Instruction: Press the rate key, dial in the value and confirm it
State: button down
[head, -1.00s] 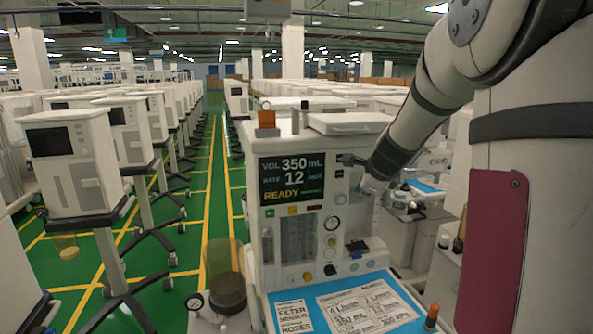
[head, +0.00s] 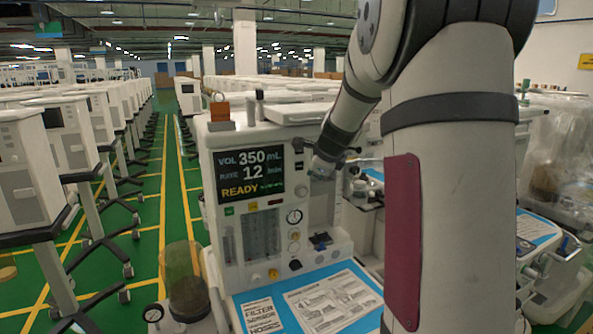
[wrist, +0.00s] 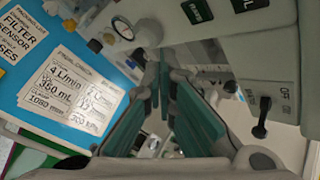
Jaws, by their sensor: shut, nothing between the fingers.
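The anaesthesia machine's screen (head: 250,173) reads VOL 350 mL, RATE 12 /min and READY. A column of small controls (head: 300,191) lies along the screen's right edge. My gripper (head: 320,166) is beside the right of this panel, small and partly hidden by its own wrist; contact with the machine cannot be told. In the wrist view, my gripper (wrist: 164,62) is shut and empty, its teal-padded fingers pointing at the machine's front. Dark green labelled keys (wrist: 197,11) show beyond the fingertips, partly cut off. The rate key cannot be singled out.
A blue tray top (head: 237,300) with printed cards (head: 330,300) lies below the panel. A toggle switch (wrist: 262,118) marked ON/OFF is right of my fingers in the wrist view. An amber canister (head: 185,280) stands at lower left. The green aisle (head: 150,220) is open.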

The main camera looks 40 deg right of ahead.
jog(key=shift+w+d+b, duration=0.25)
jog(key=shift+w+b, duration=0.15)
jog(key=shift+w, duration=0.6)
jog(key=shift+w+d+b, duration=0.25)
jog(key=shift+w+b, duration=0.15)
jog(key=shift+w, duration=0.55)
jog(key=shift+w+d, duration=0.1)
jog(key=shift+w, duration=0.3)
jog(key=shift+w+d+b, duration=0.1)
jog(key=shift+w+b, duration=0.35)
dwell(0.6)
jog(key=shift+s, duration=0.2)
jog(key=shift+s+a+p, duration=0.25)
jog(key=shift+s+p, duration=0.05)
jog(key=shift+s, duration=0.4)
jog(key=s, duration=0.2)
jog(key=s+a+p, duration=0.1)
jog(key=s, duration=0.1)
jog(key=shift+s+a, duration=0.1)
jog(key=shift+s, duration=0.3)
